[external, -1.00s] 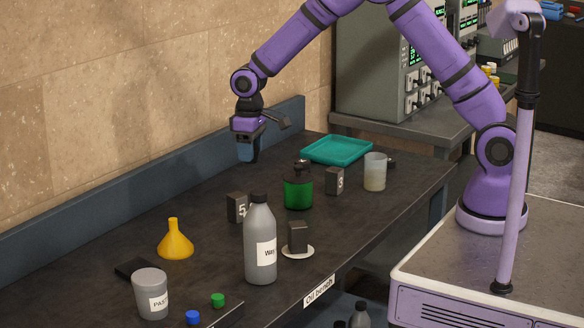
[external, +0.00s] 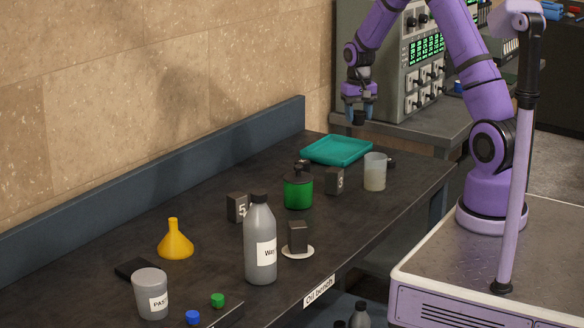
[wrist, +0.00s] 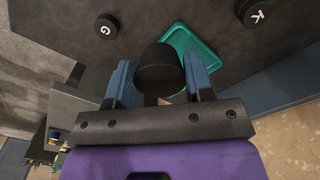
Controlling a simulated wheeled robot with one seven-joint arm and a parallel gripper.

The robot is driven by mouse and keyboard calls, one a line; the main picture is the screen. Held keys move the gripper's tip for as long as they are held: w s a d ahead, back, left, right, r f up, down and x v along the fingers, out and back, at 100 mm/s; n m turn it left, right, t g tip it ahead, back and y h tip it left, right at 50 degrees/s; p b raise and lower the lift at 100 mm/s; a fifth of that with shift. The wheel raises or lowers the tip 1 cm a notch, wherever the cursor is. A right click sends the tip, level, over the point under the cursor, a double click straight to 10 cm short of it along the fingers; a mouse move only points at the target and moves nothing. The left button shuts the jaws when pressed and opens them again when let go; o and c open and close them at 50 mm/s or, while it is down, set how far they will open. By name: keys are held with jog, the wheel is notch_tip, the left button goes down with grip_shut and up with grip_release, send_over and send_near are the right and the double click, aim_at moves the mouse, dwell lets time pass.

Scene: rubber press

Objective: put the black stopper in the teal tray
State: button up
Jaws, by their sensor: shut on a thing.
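The black stopper (wrist: 158,70) is a dark round piece between my gripper's two blue fingers in the wrist view. In the external view my gripper (external: 359,112) is shut on the stopper (external: 359,118), holding it in the air, above and a little to the right of the teal tray in the picture. The teal tray (external: 322,157) lies on the far end of the dark bench and looks empty. In the wrist view the tray (wrist: 207,57) shows beyond the stopper, which hides part of it.
A green jar (external: 298,192), a beaker (external: 375,172) and dark numbered blocks (external: 335,181) stand near the tray. A grey bottle (external: 260,245) and a yellow funnel (external: 175,241) are nearer the camera. A grey instrument cabinet (external: 375,75) stands behind my gripper.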

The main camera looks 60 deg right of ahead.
jog(key=shift+m, duration=0.5)
jog(key=d+f, duration=0.1)
jog(key=f, duration=0.1)
jog(key=s+d+f, duration=0.1)
jog(key=f, duration=0.2)
jog(key=s+d+f, duration=0.1)
jog(key=f, duration=0.2)
jog(key=shift+s+f, duration=0.15)
jog(key=shift+f, duration=0.1)
jog(key=shift+d+f, duration=0.1)
jog(key=shift+f, duration=0.25)
send_over(337, 153)
jog(key=shift+s+f, duration=0.1)
jog(key=shift+f, duration=2.5)
jog(key=shift+f, duration=0.15)
jog(key=o, duration=0.9)
